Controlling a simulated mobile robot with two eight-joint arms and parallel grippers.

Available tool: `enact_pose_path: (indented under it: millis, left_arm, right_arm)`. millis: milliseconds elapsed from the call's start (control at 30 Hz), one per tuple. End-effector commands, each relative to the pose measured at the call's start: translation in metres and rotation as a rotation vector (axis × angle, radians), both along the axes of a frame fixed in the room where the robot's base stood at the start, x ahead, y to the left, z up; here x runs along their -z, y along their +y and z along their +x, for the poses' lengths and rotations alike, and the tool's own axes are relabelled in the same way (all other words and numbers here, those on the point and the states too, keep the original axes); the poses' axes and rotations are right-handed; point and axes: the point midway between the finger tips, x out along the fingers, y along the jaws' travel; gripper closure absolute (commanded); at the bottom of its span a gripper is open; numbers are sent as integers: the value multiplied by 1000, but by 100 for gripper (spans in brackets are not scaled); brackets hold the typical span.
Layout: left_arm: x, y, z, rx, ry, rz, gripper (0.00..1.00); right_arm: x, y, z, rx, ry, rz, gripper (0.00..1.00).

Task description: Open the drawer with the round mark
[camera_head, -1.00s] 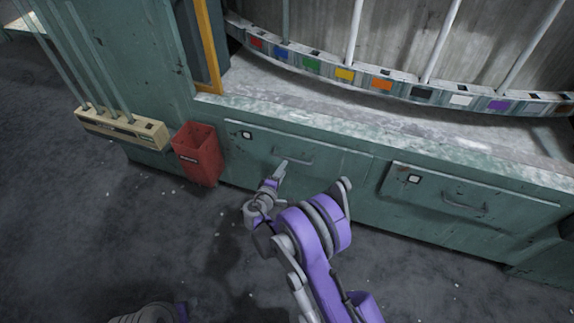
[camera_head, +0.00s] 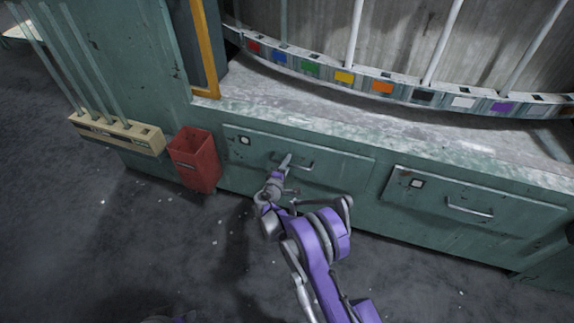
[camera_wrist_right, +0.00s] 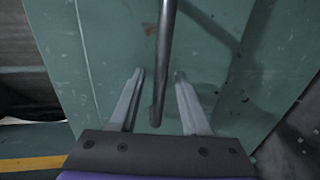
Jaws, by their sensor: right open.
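Two green drawers sit side by side under the counter. The left drawer (camera_head: 345,180) and the right drawer (camera_head: 475,210) both look shut. Each has a small white label with a dark mark, the left label (camera_head: 244,141) and the right label (camera_head: 416,183); the marks are too small to tell their shapes surely. My right gripper (camera_head: 287,160) is at the left drawer's bar handle (camera_head: 304,168). In the right wrist view the gripper (camera_wrist_right: 159,76) is open, with the handle bar (camera_wrist_right: 164,50) running between its fingers, gaps on both sides. My left gripper is out of view.
A red bin (camera_head: 195,160) hangs left of the left drawer. A cream rack (camera_head: 115,133) with glass tubes is further left. A curved rail with coloured squares (camera_head: 382,88) stands above the counter (camera_head: 300,105). The floor in front is clear.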

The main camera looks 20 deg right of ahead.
Motion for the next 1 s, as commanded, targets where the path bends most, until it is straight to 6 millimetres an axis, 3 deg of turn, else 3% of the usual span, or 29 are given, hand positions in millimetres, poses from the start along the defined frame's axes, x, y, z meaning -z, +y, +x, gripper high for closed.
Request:
enact_pose_path:
  millis: [233, 500, 1000]
  left_arm:
    - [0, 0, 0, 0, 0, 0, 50]
    - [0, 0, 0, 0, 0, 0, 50]
    - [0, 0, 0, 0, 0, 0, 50]
  right_arm:
    - [0, -1, 1, 0, 0, 0, 53]
    - [0, 0, 1, 0, 0, 0, 100]
    - [0, 0, 0, 0, 0, 0, 100]
